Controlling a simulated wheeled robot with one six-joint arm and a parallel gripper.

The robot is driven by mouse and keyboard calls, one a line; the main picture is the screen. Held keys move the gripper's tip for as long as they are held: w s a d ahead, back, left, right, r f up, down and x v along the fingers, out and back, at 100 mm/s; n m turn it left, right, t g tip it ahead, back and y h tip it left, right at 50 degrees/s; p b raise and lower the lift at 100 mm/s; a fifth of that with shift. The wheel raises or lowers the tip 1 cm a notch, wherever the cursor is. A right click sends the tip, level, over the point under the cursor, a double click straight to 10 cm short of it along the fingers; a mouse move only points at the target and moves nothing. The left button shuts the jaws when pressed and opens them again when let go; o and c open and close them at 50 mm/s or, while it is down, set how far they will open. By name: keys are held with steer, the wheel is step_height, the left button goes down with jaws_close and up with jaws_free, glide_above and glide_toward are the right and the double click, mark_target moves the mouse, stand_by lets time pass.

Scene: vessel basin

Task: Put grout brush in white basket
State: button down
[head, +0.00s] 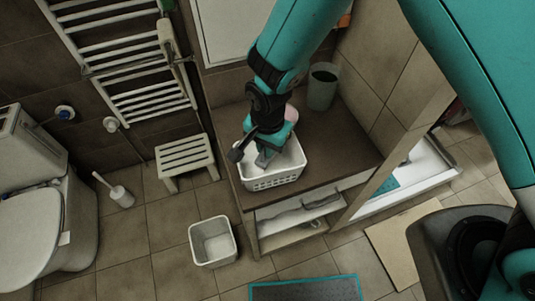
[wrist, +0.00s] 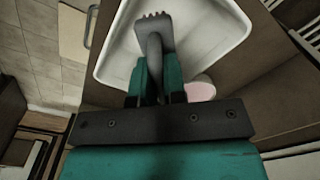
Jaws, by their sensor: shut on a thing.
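The white basket (head: 273,183) has slotted sides and stands on the brown counter; its pale inside and rim fill the top of the wrist view (wrist: 226,48). My gripper (head: 266,150) is over the basket, pointing down. In the wrist view my gripper's teal fingers (wrist: 156,75) are shut on the grout brush (wrist: 154,42), a grey brush with short bristles at its far end. The brush head shows against the basket's inside. I cannot tell whether the brush touches the basket floor. In the head view my gripper largely hides the brush.
A pink round object (head: 291,113) is behind the basket, also visible in the wrist view (wrist: 200,89). A grey-green bin (head: 322,88) stands at the counter's back. A white bin (head: 212,242) and a slatted stool (head: 185,158) stand on the floor to the left.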

mark_target(267, 160)
steer(key=shift+f+p, duration=0.7)
steer(key=shift+f, duration=2.5)
steer(key=c, duration=1.2)
jaws_free()
steer(key=shift+f, duration=0.1)
